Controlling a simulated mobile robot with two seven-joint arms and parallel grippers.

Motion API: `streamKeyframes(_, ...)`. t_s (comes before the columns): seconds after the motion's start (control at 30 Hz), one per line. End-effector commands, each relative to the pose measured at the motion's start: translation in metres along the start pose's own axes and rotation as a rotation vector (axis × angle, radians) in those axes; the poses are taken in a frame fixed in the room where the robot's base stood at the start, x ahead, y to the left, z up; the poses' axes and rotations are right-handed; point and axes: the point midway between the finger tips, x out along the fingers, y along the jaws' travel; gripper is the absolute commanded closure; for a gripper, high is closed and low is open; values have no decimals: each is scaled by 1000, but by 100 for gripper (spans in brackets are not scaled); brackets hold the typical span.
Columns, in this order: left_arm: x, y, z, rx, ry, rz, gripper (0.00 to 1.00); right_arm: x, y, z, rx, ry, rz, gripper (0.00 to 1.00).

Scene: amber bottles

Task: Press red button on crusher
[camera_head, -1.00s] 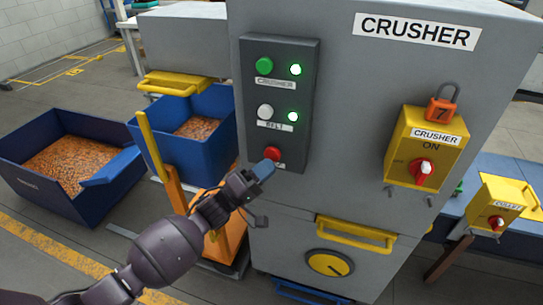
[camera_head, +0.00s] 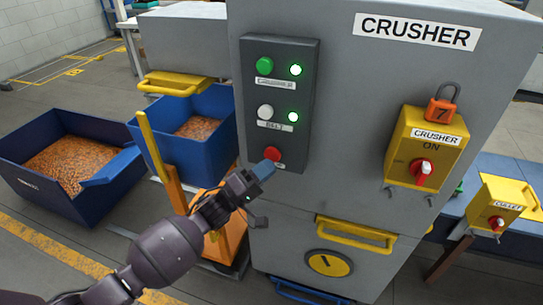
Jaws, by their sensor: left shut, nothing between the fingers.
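The grey crusher (camera_head: 350,95) stands in the middle, with a dark control panel (camera_head: 303,130) on its front. The red button (camera_head: 272,154) is at the bottom of the panel. Above it are a white button (camera_head: 265,112) and a green button (camera_head: 264,65), each beside a lit green lamp. My left gripper (camera_head: 265,169) is shut and empty. Its blue fingertips are at the lower edge of the red button and cover part of the label there. I cannot tell whether they touch the button. My right gripper is out of view.
A yellow switch box (camera_head: 427,148) with a red knob and an orange padlock (camera_head: 441,109) is on the crusher's right. A yellow handle (camera_head: 355,234) sticks out below. Blue bins (camera_head: 60,195) of orange-brown pieces stand at left, near an orange post (camera_head: 172,183).

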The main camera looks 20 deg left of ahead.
Motion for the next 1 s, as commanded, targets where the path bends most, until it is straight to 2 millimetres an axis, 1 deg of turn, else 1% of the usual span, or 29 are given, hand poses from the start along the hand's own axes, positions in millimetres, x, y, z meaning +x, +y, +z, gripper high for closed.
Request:
streamKeyframes(0.3, 0, 0, 0, 0, 0, 0, 100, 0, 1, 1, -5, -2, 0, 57)
streamKeyframes(0.7, 0, 0, 0, 0, 0, 0, 100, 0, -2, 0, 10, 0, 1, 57)
streamKeyframes(1.0, 6, -4, -4, 0, -1, 0, 100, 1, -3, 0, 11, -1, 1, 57)
